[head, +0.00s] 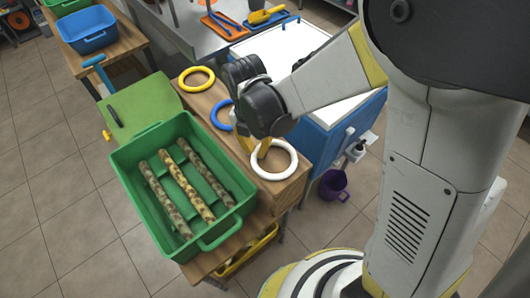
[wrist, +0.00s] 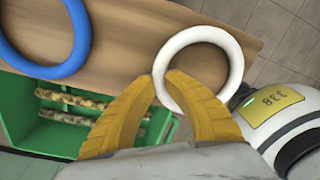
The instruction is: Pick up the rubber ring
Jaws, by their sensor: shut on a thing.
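The white rubber ring (head: 276,177) is at the right end of the wooden table, and it also shows in the wrist view (wrist: 238,62). Whether the ring rests on the wood or is slightly raised I cannot tell. A blue ring (head: 217,117) lies on the table behind, partly hidden by my arm. A yellow ring (head: 183,80) lies farther back on the table.
A blue cabinet with a white top (head: 279,46) is behind my arm. A purple pot (head: 333,187) is on the floor at the right. A green board (head: 145,100) lies behind the crate.

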